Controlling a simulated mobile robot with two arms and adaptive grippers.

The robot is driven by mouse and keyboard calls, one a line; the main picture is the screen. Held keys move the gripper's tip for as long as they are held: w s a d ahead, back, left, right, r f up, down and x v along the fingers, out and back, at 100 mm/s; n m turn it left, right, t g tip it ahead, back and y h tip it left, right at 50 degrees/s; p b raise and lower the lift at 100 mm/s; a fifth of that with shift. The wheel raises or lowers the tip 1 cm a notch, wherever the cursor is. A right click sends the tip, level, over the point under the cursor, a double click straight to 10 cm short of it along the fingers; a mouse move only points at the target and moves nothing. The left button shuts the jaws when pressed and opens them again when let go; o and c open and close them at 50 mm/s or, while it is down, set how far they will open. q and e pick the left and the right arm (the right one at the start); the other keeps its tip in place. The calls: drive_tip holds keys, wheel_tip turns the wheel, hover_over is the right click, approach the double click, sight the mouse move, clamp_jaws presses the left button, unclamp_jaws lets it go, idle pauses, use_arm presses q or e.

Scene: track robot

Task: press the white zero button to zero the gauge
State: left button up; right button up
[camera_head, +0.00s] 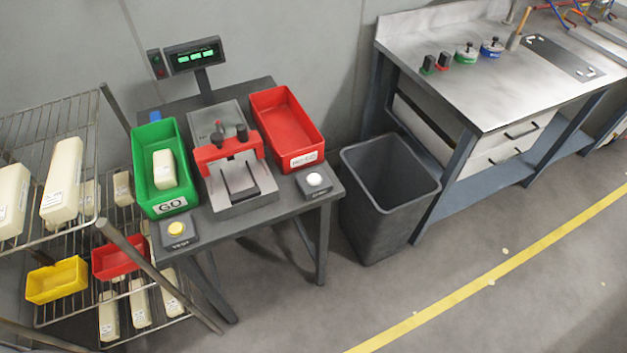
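The white zero button (314,180) sits on a small dark box at the front right corner of the dark gauge table (262,222). The gauge (236,170) has a red bracket and a grey base and stands in the middle of the table. A display (194,56) with green lit digits stands on a post behind it. A yellow button (176,229) is on a box at the front left corner. Neither of my grippers is in view.
A green bin (142,172) labelled GO holds one pale block (164,170). A red bin (272,103) looks empty. A wire rack (30,243) with pale blocks stands left, a dark waste bin (357,205) right of the table, a workbench (470,85) beyond. Floor in front is clear.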

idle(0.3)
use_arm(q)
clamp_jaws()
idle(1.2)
